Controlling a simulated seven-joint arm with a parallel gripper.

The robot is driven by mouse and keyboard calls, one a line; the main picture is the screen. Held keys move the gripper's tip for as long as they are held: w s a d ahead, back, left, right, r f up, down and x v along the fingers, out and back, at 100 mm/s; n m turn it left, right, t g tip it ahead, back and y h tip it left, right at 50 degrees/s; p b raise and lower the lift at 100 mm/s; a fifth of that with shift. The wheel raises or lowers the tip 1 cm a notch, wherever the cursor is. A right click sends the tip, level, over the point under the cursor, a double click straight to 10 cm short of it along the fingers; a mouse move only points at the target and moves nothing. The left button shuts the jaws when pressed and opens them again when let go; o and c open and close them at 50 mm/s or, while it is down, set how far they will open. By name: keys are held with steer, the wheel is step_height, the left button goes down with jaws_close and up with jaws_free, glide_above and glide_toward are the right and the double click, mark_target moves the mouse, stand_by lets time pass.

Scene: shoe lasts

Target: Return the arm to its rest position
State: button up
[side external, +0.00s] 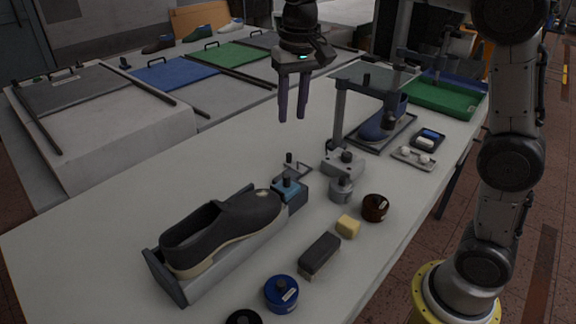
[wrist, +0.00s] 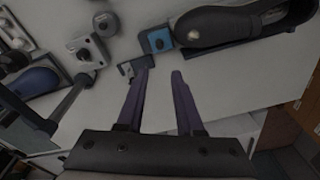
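My gripper (side external: 293,103) hangs in the air above the back part of the workbench, its two dark purple fingers pointing down. The fingers are apart with nothing between them, and in the wrist view the gripper (wrist: 161,75) also shows open and empty over the bare bench top. A dark shoe (side external: 222,232) rests on a grey cradle (side external: 158,262) at the front left, with a blue clamp block (side external: 289,188) at its toe. The shoe (wrist: 228,25) and the blue block (wrist: 156,40) also show at the top of the wrist view. My gripper is clear of all of them.
A blue shoe (side external: 383,121) sits in a tray under a dark post frame (side external: 340,115). A brush (side external: 320,255), yellow block (side external: 347,227), brown jar (side external: 374,208) and blue tin (side external: 281,293) lie near the front edge. A green bin (side external: 445,98) stands at the back right.

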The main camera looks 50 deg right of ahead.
steer(key=s+d+r+n+t, duration=0.1)
steer(key=s+r, duration=0.1)
steer(key=s, duration=0.6)
steer(key=s+d+r+t, duration=0.1)
steer(key=s+r+t, duration=0.1)
steer(key=s, duration=0.5)
steer(key=s+f+n+t, duration=0.1)
steer(key=s+f+n, duration=0.2)
steer(key=s+f, duration=0.6)
steer(key=shift+s+f+n+t, duration=0.25)
steer(key=shift+f+n+t, duration=0.05)
steer(key=shift+f, duration=0.05)
